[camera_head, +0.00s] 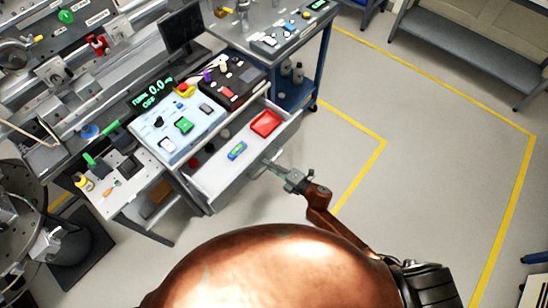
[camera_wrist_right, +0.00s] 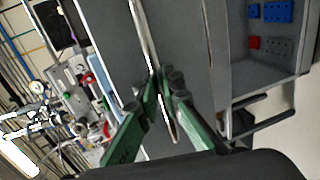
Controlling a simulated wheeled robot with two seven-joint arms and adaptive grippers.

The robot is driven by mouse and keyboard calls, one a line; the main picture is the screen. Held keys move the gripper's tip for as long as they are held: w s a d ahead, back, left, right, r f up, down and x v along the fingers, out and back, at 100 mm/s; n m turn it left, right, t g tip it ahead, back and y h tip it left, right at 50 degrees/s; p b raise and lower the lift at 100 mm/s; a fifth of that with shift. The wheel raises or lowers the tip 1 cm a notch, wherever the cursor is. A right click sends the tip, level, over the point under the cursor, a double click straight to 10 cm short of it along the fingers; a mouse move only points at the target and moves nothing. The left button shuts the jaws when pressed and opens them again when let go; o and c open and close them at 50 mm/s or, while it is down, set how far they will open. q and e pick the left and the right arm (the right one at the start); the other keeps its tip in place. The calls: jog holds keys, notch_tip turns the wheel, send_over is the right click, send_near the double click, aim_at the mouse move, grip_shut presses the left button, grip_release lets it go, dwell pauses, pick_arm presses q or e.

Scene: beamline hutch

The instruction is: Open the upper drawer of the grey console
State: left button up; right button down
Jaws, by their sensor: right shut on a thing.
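The grey console (camera_head: 180,122) stands left of centre in the head view, with a lit display and buttons on top. Its upper drawer (camera_head: 213,172) is pulled out, with its inside in view. A red tray (camera_head: 265,123) and a small green and blue item (camera_head: 237,150) lie in the drawer. My right gripper (camera_head: 276,168) is at the middle of the drawer front, shut on the drawer handle, which its fingers largely hide. The green fingers of the right gripper (camera_wrist_right: 165,82) also show close together in the right wrist view. My left gripper is not in view.
A black control box (camera_head: 232,82) sits beside the console panel. A blue-framed cart (camera_head: 296,90) stands behind the drawer. A side table (camera_head: 125,190) with small tools stands to the left. The floor (camera_head: 430,150) to the right is clear, with yellow lines.

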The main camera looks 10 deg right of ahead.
jog(key=shift+s+d, duration=0.3)
jog(key=shift+d, duration=0.05)
jog(key=c, duration=2.1)
grip_release()
jog(key=shift+s, duration=0.1)
jog(key=v, duration=1.1)
jog(key=shift+s+d, duration=0.25)
jog(key=shift+s, duration=0.05)
